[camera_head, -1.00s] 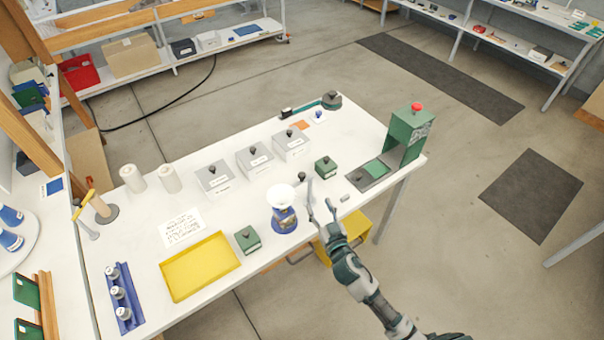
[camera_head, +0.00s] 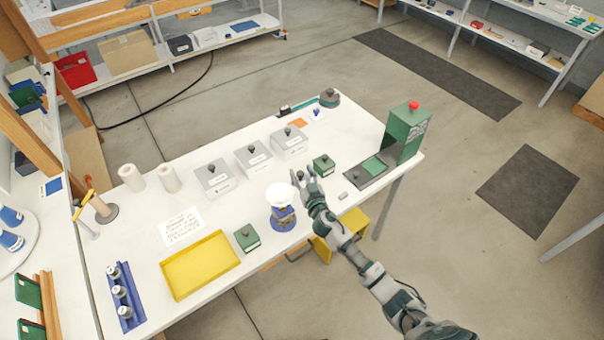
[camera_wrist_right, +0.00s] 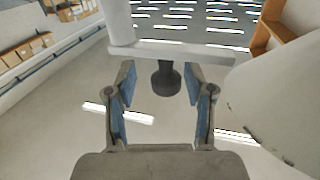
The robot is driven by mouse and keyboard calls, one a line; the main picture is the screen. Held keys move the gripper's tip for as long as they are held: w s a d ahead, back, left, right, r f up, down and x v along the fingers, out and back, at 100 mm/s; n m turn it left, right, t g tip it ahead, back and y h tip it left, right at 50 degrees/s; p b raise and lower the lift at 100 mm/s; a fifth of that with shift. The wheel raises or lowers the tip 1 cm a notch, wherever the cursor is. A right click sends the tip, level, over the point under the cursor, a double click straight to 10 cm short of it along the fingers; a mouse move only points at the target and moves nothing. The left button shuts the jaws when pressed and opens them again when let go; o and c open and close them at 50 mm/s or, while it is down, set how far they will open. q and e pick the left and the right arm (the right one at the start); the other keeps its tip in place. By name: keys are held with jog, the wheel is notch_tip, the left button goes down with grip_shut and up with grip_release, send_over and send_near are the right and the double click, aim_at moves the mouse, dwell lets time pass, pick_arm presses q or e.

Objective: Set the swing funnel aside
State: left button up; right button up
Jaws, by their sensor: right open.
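The swing funnel is a white bowl (camera_head: 280,193) over a blue stand (camera_head: 282,220) near the front of the white table. My right gripper (camera_head: 306,177) is just right of the bowl, its fingers open. In the right wrist view the open fingers (camera_wrist_right: 160,82) point at a dark knob (camera_wrist_right: 166,78) that shows between the fingertips, with no clear contact. A large white curved surface at the right of that view may be the bowl; I cannot tell. A small dark knob (camera_head: 301,175) also shows by the fingers in the head view. My left gripper is not in view.
A green box (camera_head: 324,165) stands just behind the gripper. A green press (camera_head: 406,130) with a red button is at the right end. A yellow tray (camera_head: 200,264), another green box (camera_head: 247,237) and grey bins (camera_head: 254,160) surround the funnel.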

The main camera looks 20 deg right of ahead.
jog(key=shift+c, duration=1)
jog(key=shift+a+r, duration=0.1)
jog(key=shift+a, duration=0.2)
jog(key=c, duration=0.8)
jog(key=shift+a, duration=0.1)
grip_shut()
jog(key=m+h+b, duration=0.1)
jog(key=h+b, duration=0.1)
jog(key=m+h+b, duration=0.1)
jog(key=b, duration=0.2)
jog(key=shift+w+h, duration=0.4)
jog(key=shift+a+m+h+b, duration=0.1)
jog(key=shift+m+h+b, duration=0.2)
jog(key=shift+m+h, duration=0.15)
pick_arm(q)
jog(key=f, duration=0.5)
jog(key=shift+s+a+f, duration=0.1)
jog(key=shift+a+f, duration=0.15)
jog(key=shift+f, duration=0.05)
pick_arm(e)
jog(key=shift+r, duration=0.1)
